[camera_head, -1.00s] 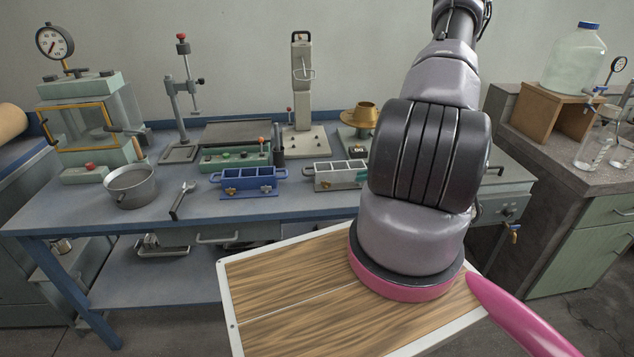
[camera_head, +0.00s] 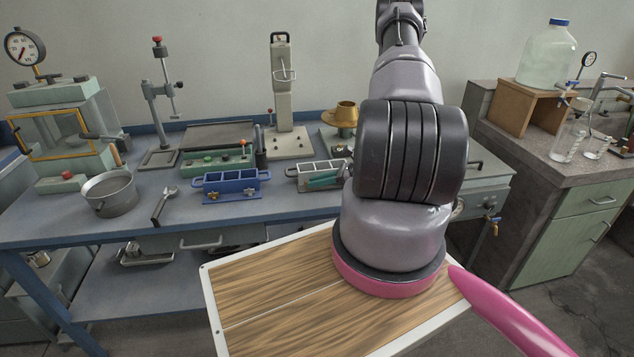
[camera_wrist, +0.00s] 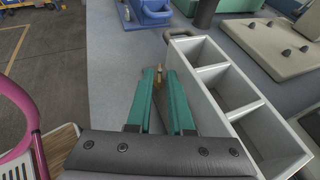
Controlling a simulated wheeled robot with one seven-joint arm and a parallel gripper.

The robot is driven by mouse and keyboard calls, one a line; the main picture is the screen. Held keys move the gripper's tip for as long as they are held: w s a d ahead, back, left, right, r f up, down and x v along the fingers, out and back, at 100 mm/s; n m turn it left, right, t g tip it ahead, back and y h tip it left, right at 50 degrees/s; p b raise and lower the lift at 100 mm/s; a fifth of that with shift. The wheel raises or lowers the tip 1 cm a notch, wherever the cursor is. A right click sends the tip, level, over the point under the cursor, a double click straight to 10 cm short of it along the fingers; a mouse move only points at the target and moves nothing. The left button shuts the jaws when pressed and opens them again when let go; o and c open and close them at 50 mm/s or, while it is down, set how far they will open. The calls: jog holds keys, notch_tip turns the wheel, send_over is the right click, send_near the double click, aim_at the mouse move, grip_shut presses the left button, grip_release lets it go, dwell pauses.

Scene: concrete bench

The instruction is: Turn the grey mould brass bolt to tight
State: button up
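The grey mould (camera_head: 305,185) stands on the bench as an open box with several compartments. In the wrist view the grey mould (camera_wrist: 226,88) lies just right of my fingers. My gripper (camera_wrist: 160,77) has two teal fingers, apart with a narrow gap. In the head view, part of my gripper (camera_head: 325,181) shows in front of the mould, and my arm hides the mould's right end.
A blue mould (camera_head: 232,187) with brass bolts stands left of the grey one. A wrench (camera_head: 163,204) and a metal pot (camera_head: 110,194) lie farther left. A tall grey stand (camera_head: 283,95) and a brass funnel-like piece (camera_head: 345,116) are behind. The bench front is mostly clear.

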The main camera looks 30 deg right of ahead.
aim_at(306, 194)
grip_shut()
jog(key=shift+m+t+h, duration=0.3)
jog(key=m+h, duration=0.1)
jog(key=m+t+h, duration=0.2)
jog(key=shift+s+a+m, duration=0.3)
jog(key=shift+s+a, duration=0.1)
jog(key=m+t+h, duration=0.1)
jog(key=m+h, duration=0.1)
jog(key=h, duration=0.1)
jog(key=a+m+t+h, duration=0.1)
jog(key=m+h, duration=0.2)
jog(key=shift+s+a, duration=0.15)
jog(key=shift+a, duration=0.05)
jog(key=m+h, duration=0.4)
jog(key=a+m+h, duration=0.1)
jog(key=h, duration=0.1)
jog(key=shift+m+g, duration=0.3)
jog(key=shift+m, duration=0.1)
jog(key=shift+w+a+m+g+h, duration=0.15)
jog(key=shift+m+g+h, duration=0.3)
jog(key=shift+m+h, duration=0.35)
jog(key=shift+w+a+m+g+h, duration=0.15)
jog(key=shift+m+g+h, duration=0.35)
jog(key=shift+m+h, duration=0.25)
jog(key=shift+w+a+m+g+h, duration=0.15)
jog(key=shift+m+g+h, duration=0.3)
jog(key=shift+m+h, duration=0.3)
jog(key=shift+d, duration=0.1)
